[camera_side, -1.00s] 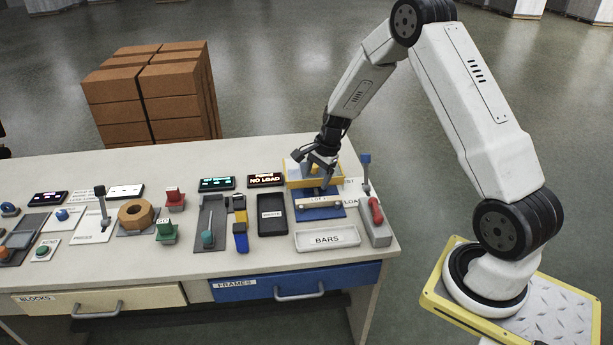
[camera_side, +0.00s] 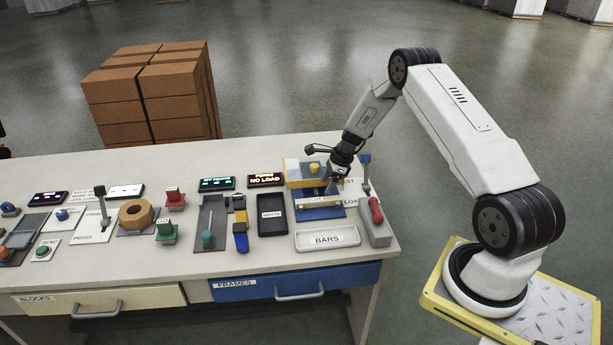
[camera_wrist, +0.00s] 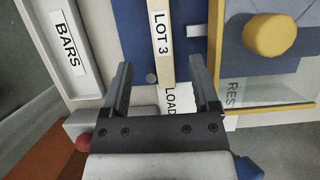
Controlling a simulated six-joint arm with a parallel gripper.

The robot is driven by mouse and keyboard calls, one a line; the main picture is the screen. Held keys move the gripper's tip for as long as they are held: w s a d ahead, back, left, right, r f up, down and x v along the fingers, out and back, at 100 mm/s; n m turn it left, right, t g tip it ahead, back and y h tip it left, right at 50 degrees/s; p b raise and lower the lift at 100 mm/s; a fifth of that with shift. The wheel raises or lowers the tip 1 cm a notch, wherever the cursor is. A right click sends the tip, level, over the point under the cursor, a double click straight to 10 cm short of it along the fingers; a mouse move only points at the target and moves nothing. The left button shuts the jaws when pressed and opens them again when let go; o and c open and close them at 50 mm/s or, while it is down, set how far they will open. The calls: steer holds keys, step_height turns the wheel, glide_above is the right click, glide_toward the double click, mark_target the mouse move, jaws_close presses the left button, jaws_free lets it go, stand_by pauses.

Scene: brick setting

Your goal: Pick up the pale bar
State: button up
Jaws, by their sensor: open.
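The pale bar (camera_side: 312,207) lies on a blue pad (camera_side: 325,214) near the right end of the table. In the wrist view the pale bar (camera_wrist: 167,70) runs up the picture, with a "LOT 3" label on it. My gripper (camera_side: 333,190) is over the bar, pointing down. In the wrist view my gripper (camera_wrist: 160,66) is open, with one finger on each side of the bar and a gap to it on both sides. I cannot tell how far the fingertips are above the pad.
A white tray marked "BARS" (camera_side: 357,241) lies in front of the pad. A yellow-edged box with a yellow knob (camera_side: 314,168) stands behind it. A grey box with a red handle (camera_side: 376,211) and a blue-knobbed lever (camera_side: 365,159) are close on the right.

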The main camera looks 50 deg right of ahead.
mark_target(319, 199)
steer(key=shift+w+a+f, duration=0.15)
steer(key=shift+a+f, duration=0.1)
steer(key=shift+f, duration=0.4)
steer(key=shift+x, duration=2.55)
steer(key=shift+d, duration=0.15)
jaws_close()
